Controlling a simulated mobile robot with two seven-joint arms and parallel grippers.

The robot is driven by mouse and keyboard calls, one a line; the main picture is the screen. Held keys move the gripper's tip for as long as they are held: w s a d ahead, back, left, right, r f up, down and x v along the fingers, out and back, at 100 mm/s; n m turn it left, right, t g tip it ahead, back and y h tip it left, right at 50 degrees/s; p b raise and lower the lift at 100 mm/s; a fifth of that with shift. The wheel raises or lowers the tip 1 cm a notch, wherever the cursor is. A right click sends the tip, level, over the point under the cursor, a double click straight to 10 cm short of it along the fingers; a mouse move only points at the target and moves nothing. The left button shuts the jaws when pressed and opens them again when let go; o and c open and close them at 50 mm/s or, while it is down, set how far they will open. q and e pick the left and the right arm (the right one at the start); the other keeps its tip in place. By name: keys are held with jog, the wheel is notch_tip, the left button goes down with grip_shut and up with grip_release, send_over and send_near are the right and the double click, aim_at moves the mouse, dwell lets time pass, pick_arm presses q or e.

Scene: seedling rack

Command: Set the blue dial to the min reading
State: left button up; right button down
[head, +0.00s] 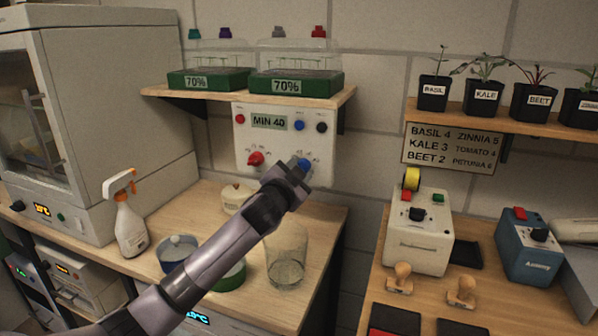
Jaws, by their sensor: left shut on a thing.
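A white control panel (285,146) is mounted on the wall under a shelf. Its display (269,122) reads "MIN 40". The blue dial (304,163) sits at the panel's lower right, and only its upper part shows past my gripper. My left gripper (298,172) reaches up to it from the lower left and is shut on it. The dial's pointer and most of its scale marks are hidden, so I cannot tell its setting. A red dial (256,159) sits to its left on the panel. My right gripper is not in view.
The shelf (165,92) above the panel holds two green trays marked 70%. A white device (420,240) stands on the right bench.

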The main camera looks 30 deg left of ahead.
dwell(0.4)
pick_arm(q)
jog(key=o, duration=1)
jog(key=shift+o, duration=0.2)
jog(key=shift+s, duration=0.1)
jog(key=b+v, duration=0.1)
jog(key=v, duration=0.6)
